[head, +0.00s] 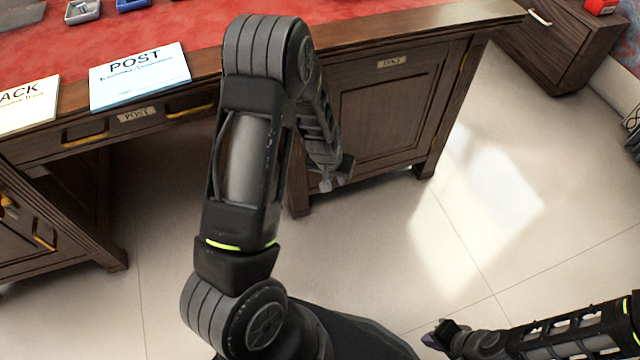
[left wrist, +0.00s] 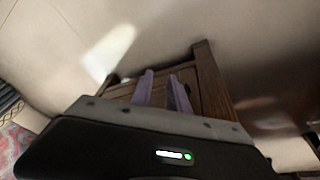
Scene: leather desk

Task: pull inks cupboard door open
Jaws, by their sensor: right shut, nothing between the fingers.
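The inks cupboard door (head: 385,110) is a dark panelled wooden door in the right part of the desk, with a small label plate (head: 392,61) above it. It looks closed. My left arm crosses the middle of the head view and hides the door's left edge; no handle shows. My left gripper (head: 332,182) is low in front of the door's left part. In the left wrist view its two purple fingers (left wrist: 162,92) stand apart with dark wood beyond them; I see nothing held. My right gripper (head: 440,336) is shut and empty, low over the floor, away from the desk.
The desk top (head: 205,22) is red leather with a wooden edge and carries a POST card (head: 140,76) and another card (head: 27,104). A drawer (head: 110,128) with brass pulls is at left. A separate wooden cabinet (head: 570,40) stands at back right. The pale floor (head: 490,210) before the door is clear.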

